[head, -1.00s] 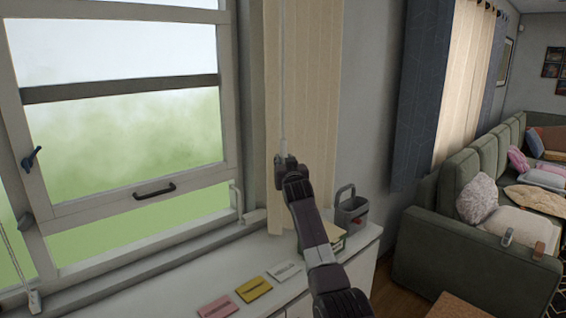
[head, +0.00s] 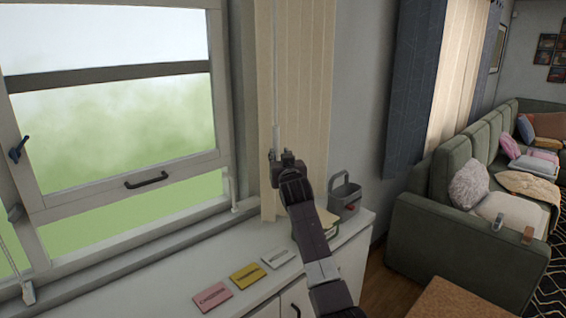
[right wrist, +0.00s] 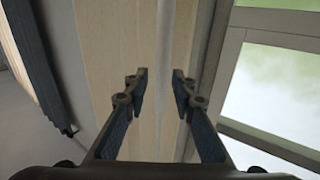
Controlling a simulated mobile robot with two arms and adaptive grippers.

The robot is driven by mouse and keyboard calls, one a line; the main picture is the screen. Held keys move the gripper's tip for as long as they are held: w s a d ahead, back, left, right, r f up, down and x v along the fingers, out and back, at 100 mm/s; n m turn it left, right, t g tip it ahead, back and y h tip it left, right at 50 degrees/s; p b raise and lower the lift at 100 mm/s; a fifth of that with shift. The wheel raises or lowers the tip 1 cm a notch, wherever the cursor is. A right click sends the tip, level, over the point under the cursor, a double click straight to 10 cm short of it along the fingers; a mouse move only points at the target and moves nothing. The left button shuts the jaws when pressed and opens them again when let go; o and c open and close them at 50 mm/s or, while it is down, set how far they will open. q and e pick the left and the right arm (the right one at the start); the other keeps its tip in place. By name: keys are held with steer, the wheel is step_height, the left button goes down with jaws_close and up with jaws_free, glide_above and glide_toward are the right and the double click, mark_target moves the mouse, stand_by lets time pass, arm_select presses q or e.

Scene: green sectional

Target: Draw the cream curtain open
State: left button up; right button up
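The cream curtain (head: 305,95) hangs in vertical folds at the right side of the window, gathered in a narrow panel. A thin pale wand (head: 275,70) hangs down in front of it. My right gripper (head: 281,157) is raised at the wand's lower part, in front of the curtain. In the right wrist view its two fingers (right wrist: 159,82) stand apart, with the cream curtain (right wrist: 105,55) behind. A pale vertical strip, seemingly the wand, runs in line with the gap; whether it lies between the fingers is unclear. My left gripper is not in view.
A white cabinet (head: 170,292) under the window (head: 120,130) holds pink, yellow and white cards, books and a grey caddy (head: 344,195). Another cream curtain (head: 458,80) hangs between blue-grey panels above the green sofa (head: 420,230). A brown table (head: 455,300) is at front right.

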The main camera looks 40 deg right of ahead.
steer(key=shift+v, duration=2.8)
steer(key=shift+f, duration=0.15)
